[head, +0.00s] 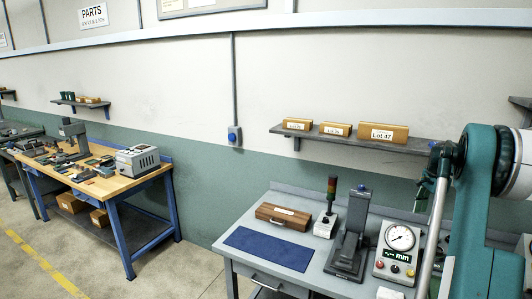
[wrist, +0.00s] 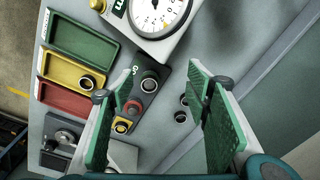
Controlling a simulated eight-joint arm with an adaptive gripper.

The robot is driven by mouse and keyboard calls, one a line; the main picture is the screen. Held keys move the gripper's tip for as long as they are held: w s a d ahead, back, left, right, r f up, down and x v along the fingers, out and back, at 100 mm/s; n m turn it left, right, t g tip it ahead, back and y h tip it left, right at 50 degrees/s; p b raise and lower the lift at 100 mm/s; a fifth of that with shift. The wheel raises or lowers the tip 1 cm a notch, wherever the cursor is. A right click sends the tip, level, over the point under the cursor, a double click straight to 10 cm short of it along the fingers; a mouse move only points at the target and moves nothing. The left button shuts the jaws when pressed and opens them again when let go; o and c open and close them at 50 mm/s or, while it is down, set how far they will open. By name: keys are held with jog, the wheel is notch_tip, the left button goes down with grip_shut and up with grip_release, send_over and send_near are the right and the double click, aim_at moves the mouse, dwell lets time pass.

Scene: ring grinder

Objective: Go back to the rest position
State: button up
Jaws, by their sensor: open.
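My gripper (wrist: 160,82) is open in the wrist view, its two green-padded fingers wide apart with nothing held between them. It hangs above the grey bench top (wrist: 215,72). Its fingers are not clearly seen in the head view, where my teal and white arm fills the right edge. Below the fingers in the wrist view is a dark button box (wrist: 136,103) with green, red and yellow buttons. Green (wrist: 82,42), yellow (wrist: 62,72) and red (wrist: 58,99) trays lie to its left. A dark ring (wrist: 86,83) sits in the yellow tray.
The dial gauge (head: 400,238) stands on the bench beside a dark grey stand (head: 352,240), a signal light (head: 328,210), a brown case (head: 283,216) and a blue mat (head: 268,249). A shelf (head: 350,139) with labelled boxes is above. Two small dark round pieces (wrist: 182,108) lie on the bench.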

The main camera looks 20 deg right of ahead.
jog(key=w+a+r+n+b, duration=0.1)
jog(key=a+r+n, duration=0.15)
jog(key=a, duration=0.55)
jog(key=w+a+r+n+t+h, duration=0.1)
jog(key=a+r, duration=0.3)
jog(key=a, duration=0.3)
jog(key=w+a+r+n+b, duration=0.1)
jog(key=w+a+r+n, duration=0.15)
jog(key=a, duration=0.55)
jog(key=s+a+r+n+t+b, duration=0.1)
jog(key=s+a+r+n, duration=0.15)
jog(key=a, duration=0.85)
jog(key=s+a+r+n+t+b, duration=0.1)
jog(key=s+a+r, duration=0.15)
jog(key=a, duration=0.75)
jog(key=s+a+f+n+t+b, duration=0.1)
jog(key=s+a+n, duration=0.2)
jog(key=s+a, duration=0.5)
jog(key=s+a+f+n+t+b, duration=0.1)
jog(key=s+a+f+n, duration=0.15)
jog(key=a, duration=0.85)
jog(key=s+a+f+n+t+b, duration=0.1)
jog(key=s+a+f+n, duration=0.2)
jog(key=s+a+f, duration=0.2)
jog(key=s+a+f+n+y, duration=0.1)
jog(key=s+a+f+n, duration=0.2)
jog(key=s+a, duration=0.6)
jog(key=shift+s+f+t+b, duration=0.4)
jog(key=shift+s+f, duration=0.3)
jog(key=shift+f, duration=0.2)
